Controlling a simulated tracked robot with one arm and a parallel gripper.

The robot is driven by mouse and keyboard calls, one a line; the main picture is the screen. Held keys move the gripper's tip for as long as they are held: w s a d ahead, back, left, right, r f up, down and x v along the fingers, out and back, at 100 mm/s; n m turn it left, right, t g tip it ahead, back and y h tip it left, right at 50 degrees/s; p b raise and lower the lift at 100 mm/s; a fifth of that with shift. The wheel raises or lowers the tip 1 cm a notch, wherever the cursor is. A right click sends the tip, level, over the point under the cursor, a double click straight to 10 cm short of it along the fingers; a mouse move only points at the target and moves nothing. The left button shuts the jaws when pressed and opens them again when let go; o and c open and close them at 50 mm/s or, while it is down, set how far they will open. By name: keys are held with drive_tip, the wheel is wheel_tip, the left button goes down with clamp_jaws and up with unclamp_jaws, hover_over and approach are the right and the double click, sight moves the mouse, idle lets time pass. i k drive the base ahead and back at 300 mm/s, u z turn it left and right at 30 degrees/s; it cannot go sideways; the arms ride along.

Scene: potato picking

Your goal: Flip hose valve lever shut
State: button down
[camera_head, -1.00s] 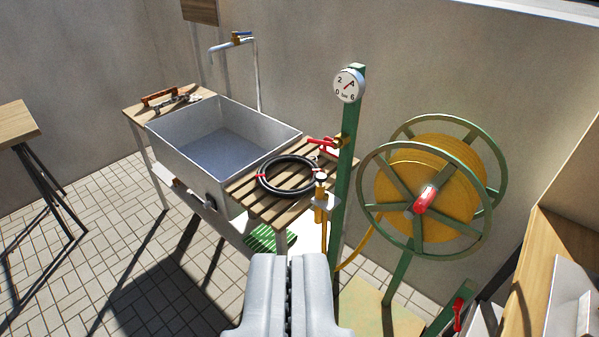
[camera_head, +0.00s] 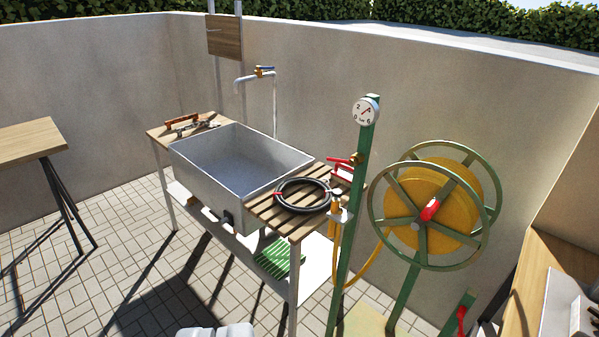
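A red lever (camera_head: 342,166) sits at a brass fitting on the green post (camera_head: 354,215), just below the round pressure gauge (camera_head: 366,111). It sticks out to the left of the post, over the slatted wooden shelf. I cannot tell its exact angle to the pipe. A yellow hose (camera_head: 368,269) runs from low on the post toward the yellow hose reel (camera_head: 432,205), which has a red handle. My gripper (camera_head: 215,332) shows only as a pale sliver at the bottom edge, well below and left of the lever and apart from it. Its fingertips are barely in view.
A metal sink (camera_head: 240,165) stands left of the post. A coiled black hose (camera_head: 303,195) lies on the slatted shelf. A second red lever (camera_head: 461,321) shows at bottom right. A wooden bench (camera_head: 555,260) borders the right; a table (camera_head: 30,140) stands left.

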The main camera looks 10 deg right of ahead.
sight(351, 162)
drive_tip(key=u, duration=0.05)
drive_tip(key=i, duration=1)
drive_tip(key=z, duration=0.05)
